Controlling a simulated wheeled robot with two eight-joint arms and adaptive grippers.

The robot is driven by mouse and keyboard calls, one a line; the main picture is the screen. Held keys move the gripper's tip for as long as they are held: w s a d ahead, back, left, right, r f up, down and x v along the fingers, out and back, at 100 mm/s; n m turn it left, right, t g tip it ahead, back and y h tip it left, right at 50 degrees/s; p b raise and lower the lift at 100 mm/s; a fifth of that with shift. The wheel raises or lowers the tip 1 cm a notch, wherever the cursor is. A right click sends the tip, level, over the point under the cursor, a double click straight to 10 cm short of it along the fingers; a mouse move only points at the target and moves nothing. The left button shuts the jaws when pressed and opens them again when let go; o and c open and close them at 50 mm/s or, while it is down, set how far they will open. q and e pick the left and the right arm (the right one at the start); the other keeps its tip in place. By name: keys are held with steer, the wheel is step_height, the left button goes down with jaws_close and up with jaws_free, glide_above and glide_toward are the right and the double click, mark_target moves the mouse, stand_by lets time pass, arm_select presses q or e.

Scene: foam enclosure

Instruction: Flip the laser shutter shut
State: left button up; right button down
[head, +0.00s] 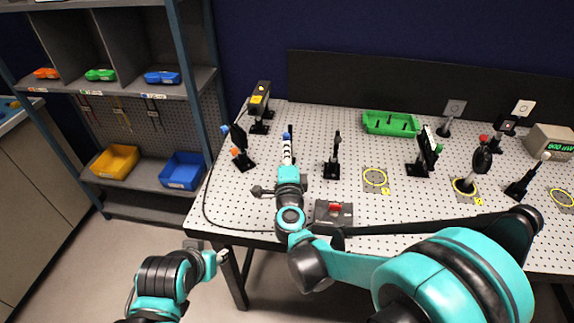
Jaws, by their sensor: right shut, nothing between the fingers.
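The laser, a black box with a yellow label (259,97), stands on a mount at the back left of the perforated table. In front of it, left of my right gripper, is a black post-mounted part with a blue knob and an orange piece (239,146); I cannot tell for certain if it is the shutter. My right gripper (287,141) is shut and empty, pointing away over the table. A dark upright with a blue tip shows at its end, and contact is unclear. My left gripper (223,257) is low, off the table's front edge; its fingers are too small to read.
A dark post mount (333,160) stands just right of my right gripper. A grey box with a red button (334,212) sits at the front edge. A green tray (391,123) and several optics stand farther right. A black cable (207,205) curves along the left edge.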

steer(key=shift+w, duration=0.75)
steer(key=w, duration=0.5)
steer(key=shift+d, duration=0.4)
steer(key=shift+r, duration=0.1)
steer(key=shift+s, duration=0.1)
